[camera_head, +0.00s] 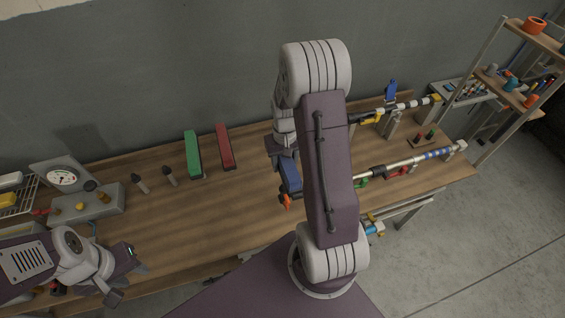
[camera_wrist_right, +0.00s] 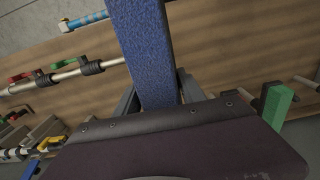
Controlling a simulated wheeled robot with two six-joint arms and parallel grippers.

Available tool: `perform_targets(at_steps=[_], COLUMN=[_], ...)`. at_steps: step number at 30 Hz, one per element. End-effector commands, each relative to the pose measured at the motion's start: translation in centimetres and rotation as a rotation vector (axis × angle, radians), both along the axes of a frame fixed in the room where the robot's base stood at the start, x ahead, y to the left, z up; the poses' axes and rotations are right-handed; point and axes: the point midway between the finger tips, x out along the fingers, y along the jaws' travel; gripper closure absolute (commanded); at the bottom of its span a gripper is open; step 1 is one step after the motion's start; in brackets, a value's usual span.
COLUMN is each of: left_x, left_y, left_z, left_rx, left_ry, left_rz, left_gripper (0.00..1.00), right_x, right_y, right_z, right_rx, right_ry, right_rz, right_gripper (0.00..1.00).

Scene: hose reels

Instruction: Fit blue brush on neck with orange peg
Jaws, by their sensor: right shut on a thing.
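The blue brush (camera_wrist_right: 145,50) is a long bar between the fingers of my right gripper (camera_wrist_right: 159,92). In the head view the blue brush (camera_head: 290,176) is partly covered by my right arm and is above the bench. A small orange part (camera_head: 286,201) with dark pieces shows by its near end; I cannot tell whether they touch, or whether this is the neck's peg. My left gripper (camera_head: 124,273) is open and empty at the bench's front left.
A gauge box (camera_head: 62,180) is at left. A shelf rack (camera_head: 508,75) stands beyond.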

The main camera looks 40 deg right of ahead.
Motion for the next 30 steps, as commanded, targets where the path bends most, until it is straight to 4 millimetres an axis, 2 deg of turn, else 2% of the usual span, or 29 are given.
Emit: perform_targets(at_steps=[15,30], left_x=[0.0,0.0], left_y=[0.0,0.0], left_z=[-4.7,-4.5], left_rx=[0.000,0.000], left_ry=[0.000,0.000], left_rz=[0.000,0.000], left_gripper=[0.64,0.64], right_x=[0.0,0.0], right_y=[0.1,0.1], right_z=[-5.3,-5.4], right_rx=[0.000,0.000], right_ry=[0.000,-0.001], right_rz=[0.001,0.001], right_gripper=[1.00,1.00])
